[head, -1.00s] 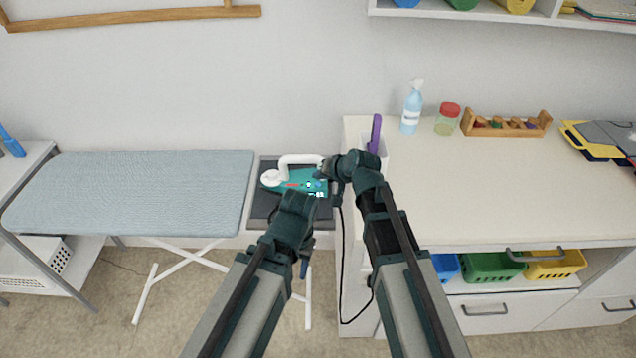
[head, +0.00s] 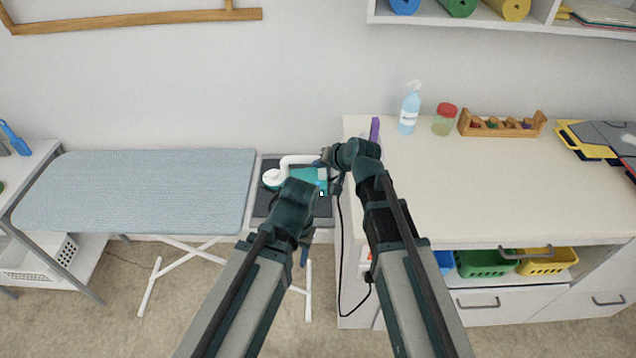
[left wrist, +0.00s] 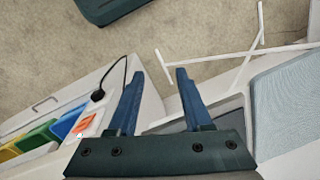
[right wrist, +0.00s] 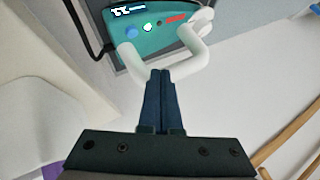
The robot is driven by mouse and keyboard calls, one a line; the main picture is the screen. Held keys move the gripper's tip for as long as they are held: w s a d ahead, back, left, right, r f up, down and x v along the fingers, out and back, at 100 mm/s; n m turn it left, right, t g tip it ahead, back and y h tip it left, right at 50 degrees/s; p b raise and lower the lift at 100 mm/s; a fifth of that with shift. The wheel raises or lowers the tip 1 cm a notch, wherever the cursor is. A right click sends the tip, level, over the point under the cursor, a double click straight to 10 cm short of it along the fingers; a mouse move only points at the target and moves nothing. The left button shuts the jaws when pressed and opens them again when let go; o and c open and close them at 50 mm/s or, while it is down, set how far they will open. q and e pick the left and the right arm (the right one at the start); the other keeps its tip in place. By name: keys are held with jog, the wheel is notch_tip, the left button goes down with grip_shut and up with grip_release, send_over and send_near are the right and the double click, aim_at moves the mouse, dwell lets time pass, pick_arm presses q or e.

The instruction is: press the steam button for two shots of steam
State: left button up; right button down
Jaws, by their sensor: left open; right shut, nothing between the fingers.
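A teal steam iron (head: 308,174) with a white handle (head: 297,160) rests on a dark pad at the right end of the ironing board. In the right wrist view, the iron's teal top (right wrist: 160,36) carries a blue round button (right wrist: 131,32), a lit white-blue spot (right wrist: 147,27), a red strip (right wrist: 175,20) and a small display (right wrist: 128,9). My right gripper (right wrist: 160,72) is shut and empty, its tips by the white handle; I cannot tell whether they touch it. My left gripper (left wrist: 158,74) is open and empty, below the iron in the head view.
The ironing board (head: 135,190) stands left. The white counter (head: 480,190) at right holds a purple item (head: 375,130), a spray bottle (head: 410,108) and a red-lidded jar (head: 445,120). A black cord (head: 343,270) hangs at the cabinet's side. Open floor lies in front.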

pick_arm(q)
jog(key=shift+c, duration=0.2)
grip_shut()
dwell(1.4)
